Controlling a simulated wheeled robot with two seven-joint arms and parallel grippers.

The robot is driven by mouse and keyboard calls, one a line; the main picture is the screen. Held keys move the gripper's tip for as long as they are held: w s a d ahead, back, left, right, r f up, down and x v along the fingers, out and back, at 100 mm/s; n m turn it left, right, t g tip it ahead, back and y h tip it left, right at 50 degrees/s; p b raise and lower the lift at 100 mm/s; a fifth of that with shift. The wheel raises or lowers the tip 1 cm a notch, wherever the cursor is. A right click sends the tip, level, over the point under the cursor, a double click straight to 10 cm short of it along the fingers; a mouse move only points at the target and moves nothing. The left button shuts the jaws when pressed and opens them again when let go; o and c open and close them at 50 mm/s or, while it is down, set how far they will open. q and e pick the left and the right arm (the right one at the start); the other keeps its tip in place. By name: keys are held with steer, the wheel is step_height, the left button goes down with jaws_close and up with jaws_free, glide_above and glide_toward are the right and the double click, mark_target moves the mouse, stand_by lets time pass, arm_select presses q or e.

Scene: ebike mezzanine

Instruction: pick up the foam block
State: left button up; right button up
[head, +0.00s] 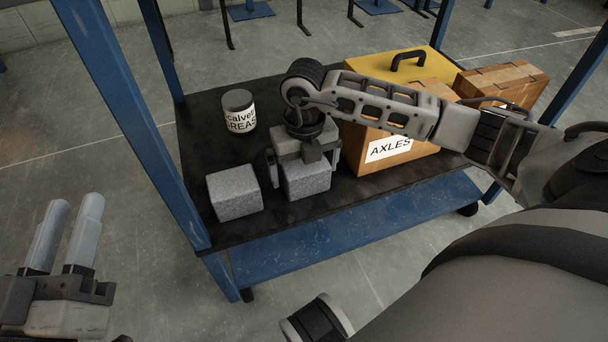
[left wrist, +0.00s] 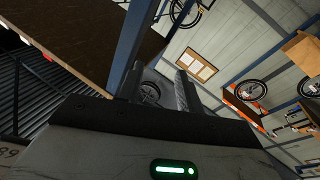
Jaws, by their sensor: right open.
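Two speckled grey foam-like blocks lie on the dark top of the cart. One block (head: 234,194) is at the front left corner, clear of any gripper. The other block (head: 307,181) is to its right, directly under my right gripper (head: 304,166). My right gripper points down and is open, with one finger at the left side and one at the right side of this block. Whether the fingers touch it I cannot tell. My left gripper (head: 66,232) is open and empty, off the cart at the left; its spread fingers show in the left wrist view (left wrist: 157,88).
A grease can (head: 239,111) stands behind the blocks. A box labelled AXLES (head: 358,156) is close to the right of my right gripper, with a yellow handled case (head: 378,65) and a brown box (head: 505,80) behind. Blue posts (head: 125,110) rise at the cart's corners.

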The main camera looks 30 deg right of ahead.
steer(key=c, duration=0.9)
